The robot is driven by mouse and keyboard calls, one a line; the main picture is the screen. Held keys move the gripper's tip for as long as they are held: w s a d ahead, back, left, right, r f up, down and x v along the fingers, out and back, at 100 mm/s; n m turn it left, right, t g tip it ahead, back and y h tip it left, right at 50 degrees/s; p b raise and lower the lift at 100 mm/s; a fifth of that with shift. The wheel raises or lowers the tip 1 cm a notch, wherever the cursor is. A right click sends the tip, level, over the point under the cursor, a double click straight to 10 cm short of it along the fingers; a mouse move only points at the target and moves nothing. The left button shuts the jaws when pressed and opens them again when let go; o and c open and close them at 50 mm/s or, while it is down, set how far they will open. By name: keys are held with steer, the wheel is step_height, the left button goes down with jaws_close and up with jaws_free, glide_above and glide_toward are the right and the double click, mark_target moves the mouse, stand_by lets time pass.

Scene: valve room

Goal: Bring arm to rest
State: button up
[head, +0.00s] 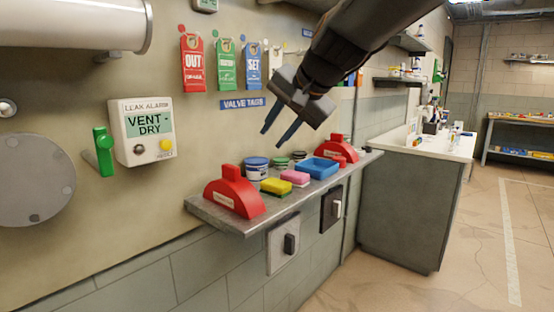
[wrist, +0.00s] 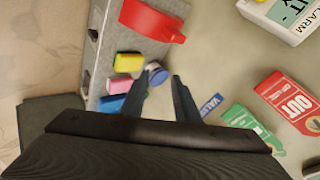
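My gripper (head: 283,130) hangs from my dark arm in front of the wall, above the wall shelf (head: 245,227). Its two blue-grey fingers point down and stand apart with nothing between them.
Tags (head: 193,66) hang behind my gripper. A leak alarm (head: 146,130) is left. Floor at right is open.

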steer(key=s+d+f+n+g+h+p, duration=0.1)
steer(key=s+d+f+g+h, duration=0.1)
steer(key=s+d+f, duration=0.6)
steer(key=s+d+f+n+g+h+p, duration=0.1)
steer(key=s+d+f+g, duration=0.15)
steer(key=f, duration=0.85)
steer(key=s+d+f+n+g+h, duration=0.1)
steer(key=s+d+f, duration=0.3)
steer(key=s, duration=0.3)
steer(key=s+d+f+n+g+h+p, duration=0.1)
steer(key=s+d+f+n+g, duration=0.1)
steer(key=s+d+f, duration=0.3)
steer(key=s+f, duration=0.2)
steer(key=s, duration=0.1)
